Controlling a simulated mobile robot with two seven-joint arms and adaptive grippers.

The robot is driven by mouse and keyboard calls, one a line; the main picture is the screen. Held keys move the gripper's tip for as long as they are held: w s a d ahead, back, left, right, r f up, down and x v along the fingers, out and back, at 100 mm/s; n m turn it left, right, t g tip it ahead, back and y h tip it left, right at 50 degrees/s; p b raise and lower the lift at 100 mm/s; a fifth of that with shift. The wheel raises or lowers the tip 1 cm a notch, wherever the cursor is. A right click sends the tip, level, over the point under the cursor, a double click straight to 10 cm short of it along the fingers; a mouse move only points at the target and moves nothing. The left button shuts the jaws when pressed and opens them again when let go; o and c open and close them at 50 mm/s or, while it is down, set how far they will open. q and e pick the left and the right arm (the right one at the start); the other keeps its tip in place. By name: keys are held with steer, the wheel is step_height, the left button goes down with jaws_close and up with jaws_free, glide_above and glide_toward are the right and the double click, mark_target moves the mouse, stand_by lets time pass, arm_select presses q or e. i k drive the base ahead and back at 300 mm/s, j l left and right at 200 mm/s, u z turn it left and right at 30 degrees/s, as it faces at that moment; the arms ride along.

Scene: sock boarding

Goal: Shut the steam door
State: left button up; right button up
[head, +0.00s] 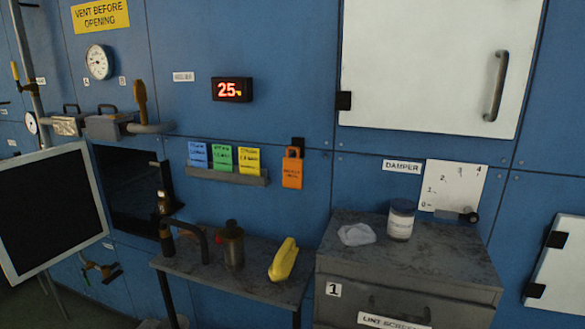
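A dark panel with a pale rim (98,203) stands at an angle to the wall at the left; it looks like the steam door swung open. Its right edge is beside a dark rectangular opening (128,190) in the blue wall, which is uncovered. A black bracket with brass parts (165,222) sits at the opening's right edge. No label names the steam door. A yellow sign above reads "VENT BEFORE OPENING" (100,15). Neither of my grippers is in view.
A dark side table (215,282) holds a bent pipe, a metal canister (232,248) and a yellow object (284,260). A grey cabinet (405,260) bears a jar (400,219) and a crumpled cloth (357,235). A large white door (430,70) is shut at upper right.

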mark_target(51, 208)
steer(key=i+j, duration=0.1)
steer(key=j, duration=0.75)
steer(key=i+j+z, duration=0.1)
steer(key=j, duration=0.35)
steer(key=j+z, duration=0.15)
steer(key=j, duration=0.45)
steer(key=i+j+z, duration=0.15)
steer(key=j, duration=0.5)
steer(key=j+z, duration=0.15)
steer(key=j, duration=0.45)
steer(key=j+z, duration=0.15)
steer(key=j, duration=0.45)
steer(key=k+j+z, duration=0.15)
steer(key=j, duration=0.45)
steer(key=j+z, duration=0.15)
steer(key=j, duration=0.5)
steer(key=k+j+z, duration=0.15)
steer(key=j, duration=0.45)
steer(key=k+j+z, duration=0.15)
steer(key=j, duration=0.4)
steer(key=k+j+z, duration=0.1)
steer(key=j, duration=0.4)
steer(key=k+j+z, duration=0.1)
steer(key=j, duration=0.4)
